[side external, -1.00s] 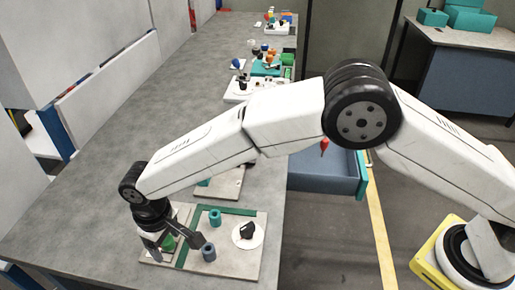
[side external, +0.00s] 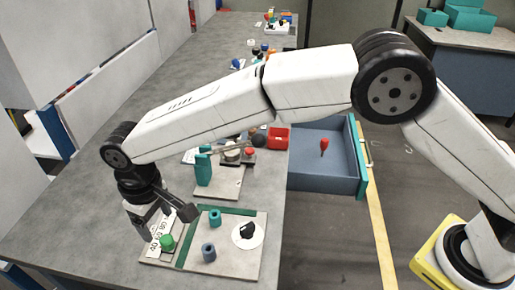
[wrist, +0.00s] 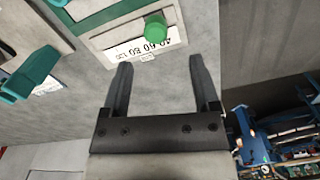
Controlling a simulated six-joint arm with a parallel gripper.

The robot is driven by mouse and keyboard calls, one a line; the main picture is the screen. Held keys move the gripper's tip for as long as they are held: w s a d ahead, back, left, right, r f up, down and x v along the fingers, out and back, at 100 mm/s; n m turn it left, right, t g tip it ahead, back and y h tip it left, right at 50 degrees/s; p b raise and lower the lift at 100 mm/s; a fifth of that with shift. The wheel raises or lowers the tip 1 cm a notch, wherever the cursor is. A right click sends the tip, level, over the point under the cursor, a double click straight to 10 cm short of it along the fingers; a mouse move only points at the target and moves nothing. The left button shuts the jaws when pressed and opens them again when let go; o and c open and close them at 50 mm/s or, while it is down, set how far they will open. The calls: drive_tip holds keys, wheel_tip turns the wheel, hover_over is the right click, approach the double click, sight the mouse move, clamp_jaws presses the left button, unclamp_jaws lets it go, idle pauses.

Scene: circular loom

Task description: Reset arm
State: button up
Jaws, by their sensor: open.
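The green round knob (side external: 167,242) stands by a white numbered strip (side external: 155,246) on the board. In the wrist view the two fingers (wrist: 162,66) are spread, with bare bench between them. There the green knob (wrist: 155,27) lies beyond the fingertips, apart from both, next to the number scale (wrist: 150,48).
An open drawer (side external: 325,180) juts out right.

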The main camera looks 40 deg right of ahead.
drive_tip(key=shift+d, duration=0.1)
idle(0.3)
drive_tip(key=d+r+m+t, duration=0.1)
drive_tip(key=d+m, duration=0.2)
drive_tip(key=d, duration=1.8)
drive_tip(key=s+d+m, duration=0.1)
drive_tip(key=s+d, duration=0.5)
drive_tip(key=d, duration=0.3)
drive_tip(key=s+d+f+m+t, duration=0.1)
drive_tip(key=s+d+m, duration=0.1)
drive_tip(key=s+d, duration=0.5)
drive_tip(key=d, duration=0.3)
drive_tip(key=shift+s+f+t, duration=0.15)
drive_tip(key=shift+s+t, duration=0.05)
drive_tip(key=shift+t, duration=0.1)
